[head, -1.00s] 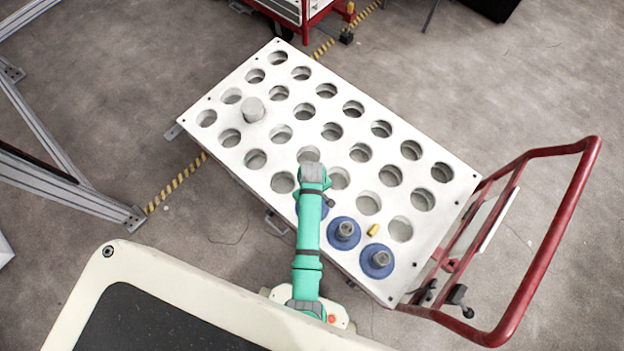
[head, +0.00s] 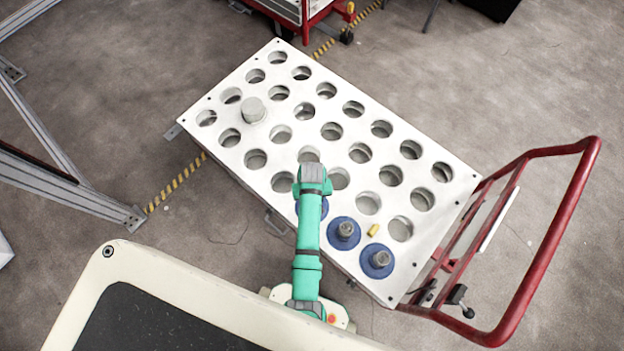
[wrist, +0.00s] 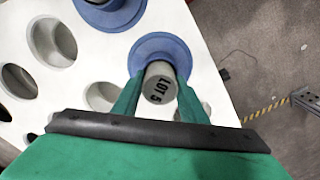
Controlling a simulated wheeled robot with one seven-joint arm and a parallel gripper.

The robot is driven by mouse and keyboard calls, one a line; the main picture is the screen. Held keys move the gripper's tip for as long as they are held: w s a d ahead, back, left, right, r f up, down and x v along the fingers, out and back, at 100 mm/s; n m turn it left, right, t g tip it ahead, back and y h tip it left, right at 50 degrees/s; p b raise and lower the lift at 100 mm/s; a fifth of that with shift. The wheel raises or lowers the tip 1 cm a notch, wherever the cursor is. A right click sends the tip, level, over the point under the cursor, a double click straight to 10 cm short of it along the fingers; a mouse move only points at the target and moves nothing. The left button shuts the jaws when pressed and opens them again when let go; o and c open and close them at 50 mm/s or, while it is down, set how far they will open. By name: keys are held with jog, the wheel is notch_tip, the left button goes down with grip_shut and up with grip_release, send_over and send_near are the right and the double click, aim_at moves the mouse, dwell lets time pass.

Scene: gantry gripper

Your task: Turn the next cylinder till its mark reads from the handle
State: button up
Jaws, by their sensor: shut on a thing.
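My gripper (wrist: 160,82) is shut on the grey knob of a blue-flanged cylinder (wrist: 160,46), one green finger on each side. In the head view my arm covers most of the held cylinder (head: 323,207) and the gripper. Two more blue cylinders (head: 343,233) (head: 377,261) sit in the same row. The red handle (head: 560,240) is at the plate's right end.
The white plate (head: 220,165) has several rows of empty round holes. A plain grey cylinder (head: 253,110) stands toward its far left. A small yellow piece (head: 373,230) lies by the blue cylinders. A metal frame (head: 60,165) stands on the left.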

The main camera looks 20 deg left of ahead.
jog(key=shift+m, duration=0.4)
jog(key=shift+m, duration=1.4)
jog(key=o, duration=1.5)
notch_tip(320, 180, up, 11)
jog(key=shift+f, duration=0.1)
jog(key=shift+s, duration=0.1)
